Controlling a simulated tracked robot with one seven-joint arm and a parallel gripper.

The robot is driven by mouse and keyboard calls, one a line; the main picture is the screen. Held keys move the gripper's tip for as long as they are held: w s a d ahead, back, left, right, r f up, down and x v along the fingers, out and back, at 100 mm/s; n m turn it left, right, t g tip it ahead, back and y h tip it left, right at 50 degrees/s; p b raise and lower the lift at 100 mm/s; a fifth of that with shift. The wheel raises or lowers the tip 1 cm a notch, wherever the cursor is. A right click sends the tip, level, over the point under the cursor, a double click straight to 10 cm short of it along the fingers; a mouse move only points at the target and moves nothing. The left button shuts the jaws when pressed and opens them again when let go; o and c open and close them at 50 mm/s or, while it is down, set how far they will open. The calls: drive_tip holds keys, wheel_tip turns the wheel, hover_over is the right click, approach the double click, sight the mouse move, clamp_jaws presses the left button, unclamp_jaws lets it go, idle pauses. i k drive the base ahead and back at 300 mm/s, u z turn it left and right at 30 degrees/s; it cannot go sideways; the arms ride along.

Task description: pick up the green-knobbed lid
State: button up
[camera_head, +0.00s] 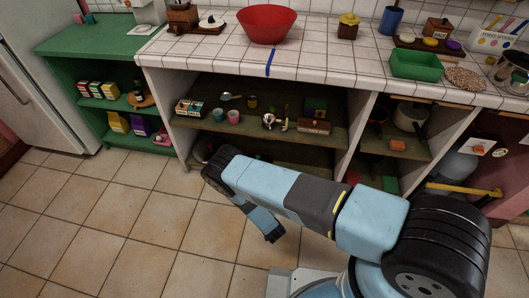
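I cannot make out a green-knobbed lid in this view. The open shelf (258,122) under the tiled counter holds several small items, too small to tell apart fully. A pale pot (411,116) stands in the right-hand bay, and no green knob shows on it. Part of the lower shelf is dark and hidden behind my arm. My gripper (275,236) hangs low over the floor in front of the shelf, fingers pointing down, apart from everything on the shelf. It is seen from the side and small, so its opening does not show.
The counter above carries a red bowl (267,23), a green tray (415,65) and a yellow-topped canister (348,26). A green shelf unit (70,70) stands at left beside the white fridge (42,75). A yellow bar (450,189) juts at right. The tiled floor (120,215) at left is clear.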

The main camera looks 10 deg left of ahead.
sight(263, 155)
drive_tip(key=i, duration=1.05)
drive_tip(key=u, duration=0.1)
